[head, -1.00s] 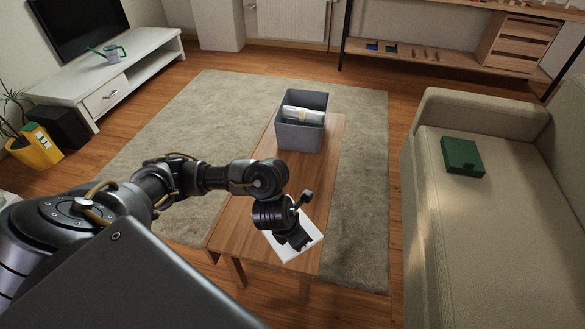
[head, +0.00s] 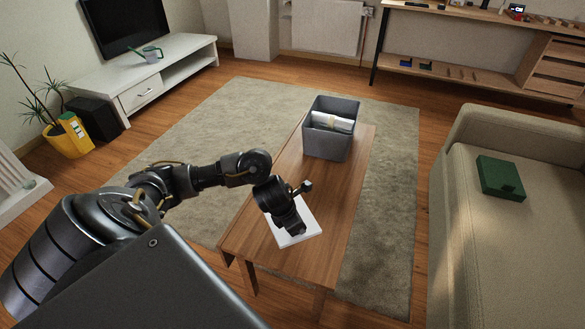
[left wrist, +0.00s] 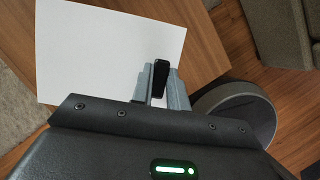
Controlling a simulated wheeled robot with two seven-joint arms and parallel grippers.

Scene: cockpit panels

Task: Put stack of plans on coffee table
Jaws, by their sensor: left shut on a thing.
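The stack of plans, a flat white block of paper (head: 307,222), shows over the front half of the wooden coffee table (head: 290,262). In the left wrist view the white stack (left wrist: 100,50) fills the upper left, with the table top (left wrist: 207,65) beyond its edge. My left gripper (head: 297,231) points down and is shut on the stack's near edge; the fingers also show in the left wrist view (left wrist: 161,80). I cannot tell whether the stack touches the table or hovers just above it. My right gripper is not in view.
A grey bin (head: 331,142) with rolled papers stands at the table's far end. The table's middle is bare. A beige sofa (head: 530,235) with a green box (head: 500,178) is at right, and a white TV bench (head: 180,70) at far left.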

